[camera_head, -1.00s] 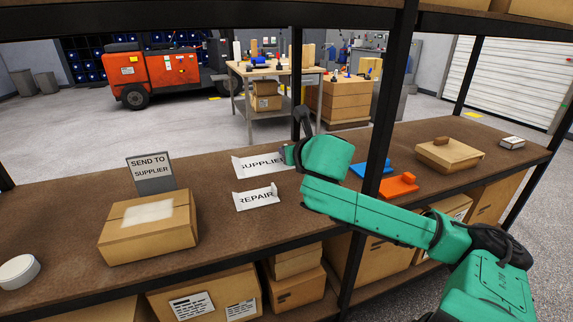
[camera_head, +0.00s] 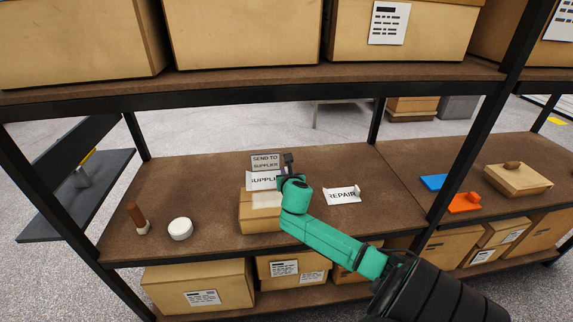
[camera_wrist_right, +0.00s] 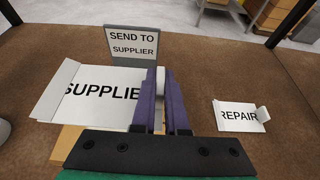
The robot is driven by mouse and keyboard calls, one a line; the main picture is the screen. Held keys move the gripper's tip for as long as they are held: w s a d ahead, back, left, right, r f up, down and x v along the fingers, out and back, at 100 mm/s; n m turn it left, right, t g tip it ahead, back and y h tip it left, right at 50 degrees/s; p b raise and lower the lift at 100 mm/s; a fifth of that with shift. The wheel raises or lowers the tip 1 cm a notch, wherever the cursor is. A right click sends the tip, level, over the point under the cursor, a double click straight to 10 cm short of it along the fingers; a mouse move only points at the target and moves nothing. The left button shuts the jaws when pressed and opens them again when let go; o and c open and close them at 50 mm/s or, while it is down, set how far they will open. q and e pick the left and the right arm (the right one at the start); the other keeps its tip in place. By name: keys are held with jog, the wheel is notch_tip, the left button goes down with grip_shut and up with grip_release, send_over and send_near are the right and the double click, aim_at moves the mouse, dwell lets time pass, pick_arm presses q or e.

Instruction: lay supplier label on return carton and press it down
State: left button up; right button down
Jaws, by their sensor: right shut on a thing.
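The white SUPPLIER label (camera_head: 262,181) is held by its right end in my right gripper (camera_head: 287,168), which is shut on it. In the right wrist view the label (camera_wrist_right: 98,92) reaches left from the purple fingers (camera_wrist_right: 159,88), its ends turned up; the fingers hide its last letter. The return carton (camera_head: 258,222), brown with a pale patch on top, stands on the shelf under and in front of the label. In the wrist view only a corner of the carton (camera_wrist_right: 66,142) shows. I cannot tell the gap between label and carton. My left gripper is not in view.
A grey SEND TO SUPPLIER sign (camera_head: 265,161) stands behind the carton. The REPAIR label (camera_head: 342,196) lies to the right. A white round tub (camera_head: 180,229) and a brown-handled tool (camera_head: 137,217) are to the left. A black shelf post (camera_head: 470,140) stands right.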

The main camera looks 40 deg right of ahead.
jog(key=shift+d, duration=0.1)
jog(key=shift+r+p, duration=0.1)
jog(key=shift+p, duration=0.4)
notch_tip(320, 180, down, 7)
jog(key=b, duration=0.5)
jog(key=shift+r, duration=0.2)
jog(key=shift+f+b, duration=0.45)
jog(key=shift+f, duration=0.5)
jog(key=shift+f, duration=0.1)
jog(key=c, duration=0.9)
grip_release()
jog(key=shift+o, duration=0.2)
jog(key=shift+s, duration=0.1)
